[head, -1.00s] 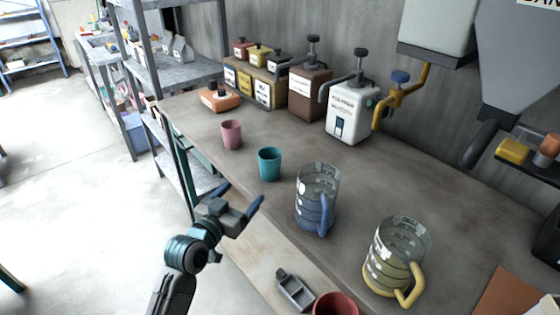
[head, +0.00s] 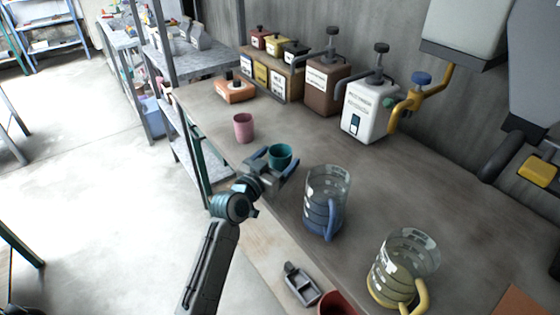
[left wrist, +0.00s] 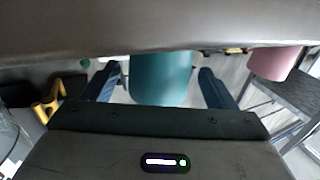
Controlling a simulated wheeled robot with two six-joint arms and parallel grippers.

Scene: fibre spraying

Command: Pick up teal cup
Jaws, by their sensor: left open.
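The teal cup (head: 280,155) stands upright near the front edge of the workbench. My left gripper (head: 273,161) is open, with one blue finger on each side of the cup. In the left wrist view the cup (left wrist: 160,78) sits between the two fingers, with a gap visible on each side. The gripper hides the lower part of the cup in the head view. My right gripper is not in view.
A pink cup (head: 243,128) stands behind to the left. A clear jug with a blue handle (head: 326,202) stands close to the right, and one with a yellow handle (head: 402,268) farther right. A grey tray (head: 301,284) and a red cup (head: 336,304) are at the front.

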